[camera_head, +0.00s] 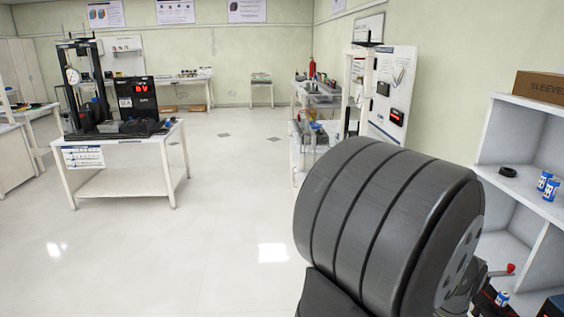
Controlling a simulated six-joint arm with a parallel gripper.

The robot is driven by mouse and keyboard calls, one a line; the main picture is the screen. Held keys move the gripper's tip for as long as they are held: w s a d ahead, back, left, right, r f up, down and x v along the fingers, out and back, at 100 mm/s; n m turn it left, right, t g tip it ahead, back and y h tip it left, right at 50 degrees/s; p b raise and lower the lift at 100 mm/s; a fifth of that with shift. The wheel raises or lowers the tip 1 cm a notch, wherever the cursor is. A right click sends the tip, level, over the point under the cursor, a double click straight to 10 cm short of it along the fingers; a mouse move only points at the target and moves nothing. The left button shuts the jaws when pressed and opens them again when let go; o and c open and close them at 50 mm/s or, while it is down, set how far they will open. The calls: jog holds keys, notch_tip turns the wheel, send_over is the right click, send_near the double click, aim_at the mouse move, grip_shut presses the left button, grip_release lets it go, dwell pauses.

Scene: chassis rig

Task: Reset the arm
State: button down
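No gripper of mine can be made out in the head camera view. A large dark grooved cylinder (370,215), like a wide tyre, fills the lower right foreground. Its right end is a grey hub face (462,262) with several holes. It hides whatever lies behind it. A small grey part with a red tip (511,268) shows just right of the hub; I cannot tell what it belongs to.
A white shelf unit (512,104) at right holds blue-and-white cans (550,188), a black ring (508,171) and a cardboard box (540,86). A white bench (118,155) with a test stand (82,85) is at left. The floor between is clear.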

jog(key=shift+r, duration=0.15)
dwell(0.5)
